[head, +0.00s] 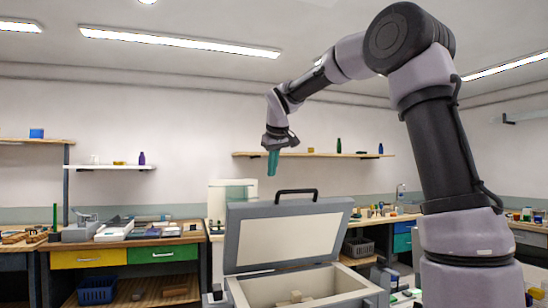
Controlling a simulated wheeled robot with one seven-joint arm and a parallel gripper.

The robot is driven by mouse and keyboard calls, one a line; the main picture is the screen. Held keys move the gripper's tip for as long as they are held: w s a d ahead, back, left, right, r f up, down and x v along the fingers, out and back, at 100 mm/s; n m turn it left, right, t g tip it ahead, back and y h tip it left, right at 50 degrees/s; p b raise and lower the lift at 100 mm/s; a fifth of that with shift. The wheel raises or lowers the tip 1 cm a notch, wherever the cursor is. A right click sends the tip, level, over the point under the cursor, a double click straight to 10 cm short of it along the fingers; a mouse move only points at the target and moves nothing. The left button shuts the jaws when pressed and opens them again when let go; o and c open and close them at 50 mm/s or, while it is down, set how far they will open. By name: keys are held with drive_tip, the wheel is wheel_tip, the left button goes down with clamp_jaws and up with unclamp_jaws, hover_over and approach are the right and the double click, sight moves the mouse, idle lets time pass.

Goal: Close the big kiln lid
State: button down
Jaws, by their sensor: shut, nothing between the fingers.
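The big kiln (230,290) stands low in the middle of the head view, a grey box with a pale lining. Its lid (290,240) is raised, standing up and leaning back, with its pale inner face toward me. A black handle (296,191) shows at the lid's upper edge. A small pale block (296,296) sits inside the kiln. My gripper (273,170) hangs pointing down above the handle and a little to its left, apart from it. Its teal fingers are together with nothing between them.
A workbench (165,255) with yellow and green drawers stands at the left, covered with tools and trays. Another bench (400,218) with small items runs behind on the right. Wall shelves (315,155) hold bottles. The air around my gripper is open.

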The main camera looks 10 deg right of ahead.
drive_tip(key=shift+x, duration=1.05)
drive_tip(key=shift+s+d+f, duration=0.3)
drive_tip(key=shift+s+f, duration=0.05)
drive_tip(key=shift+s, duration=0.2)
drive_tip(key=shift+s+d+f, duration=0.35)
drive_tip(key=shift+s, duration=0.2)
drive_tip(key=shift+s+d+f, duration=0.15)
drive_tip(key=shift+s+f, duration=0.05)
drive_tip(key=shift+f, duration=0.3)
drive_tip(key=shift+s, duration=0.2)
